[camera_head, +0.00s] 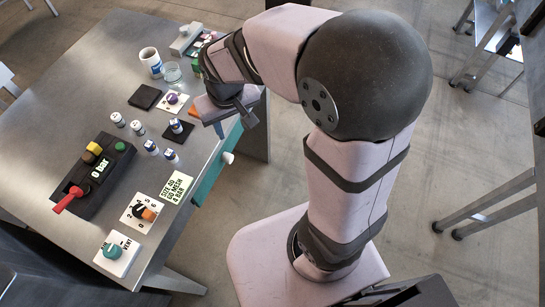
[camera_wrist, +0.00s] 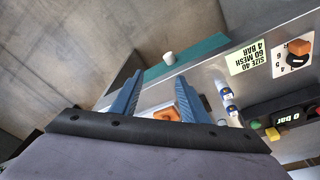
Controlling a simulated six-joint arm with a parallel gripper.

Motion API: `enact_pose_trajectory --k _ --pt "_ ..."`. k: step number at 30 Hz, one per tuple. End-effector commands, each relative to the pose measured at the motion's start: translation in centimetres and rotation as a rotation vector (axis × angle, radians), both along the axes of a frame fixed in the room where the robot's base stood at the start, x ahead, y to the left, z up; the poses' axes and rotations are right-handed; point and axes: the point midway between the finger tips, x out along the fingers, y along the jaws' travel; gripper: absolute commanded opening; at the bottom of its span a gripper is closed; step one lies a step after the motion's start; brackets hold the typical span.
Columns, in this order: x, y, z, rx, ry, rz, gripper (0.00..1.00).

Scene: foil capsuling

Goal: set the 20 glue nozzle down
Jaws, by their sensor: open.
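Several small white nozzles with blue and dark markings stand on the steel table; their size numbers are too small to read. One nozzle (camera_head: 177,126) stands upright on a black square pad (camera_head: 187,135), left of my gripper. Others stand further left and nearer the front, including one nozzle (camera_head: 151,147) and another nozzle (camera_head: 170,155). Which one is the 20 cannot be told. My gripper (camera_head: 236,116) is open by the table's right edge, with nothing visible held. In the wrist view, the blue-grey fingers (camera_wrist: 160,80) are spread apart; nozzles (camera_wrist: 226,93) lie beyond the right finger.
An orange piece (camera_wrist: 168,113) shows between the fingers. A black control box (camera_head: 92,175) with a red lever, a dial plate (camera_head: 140,211), a teal knob plate (camera_head: 115,253) and a label card (camera_head: 175,187) occupy the front. A mug (camera_head: 151,62) and glass (camera_head: 172,71) stand behind.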

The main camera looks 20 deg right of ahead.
Motion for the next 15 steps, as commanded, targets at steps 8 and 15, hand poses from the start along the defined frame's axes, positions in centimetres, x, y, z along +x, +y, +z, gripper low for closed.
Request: enact_pose_trajectory --k 8,15 --pt "-10.3 -6.3 -3.0 0.015 0.160 -0.089 0.41" --pt "-12.2 -6.9 -3.5 0.022 0.190 -0.098 0.41"
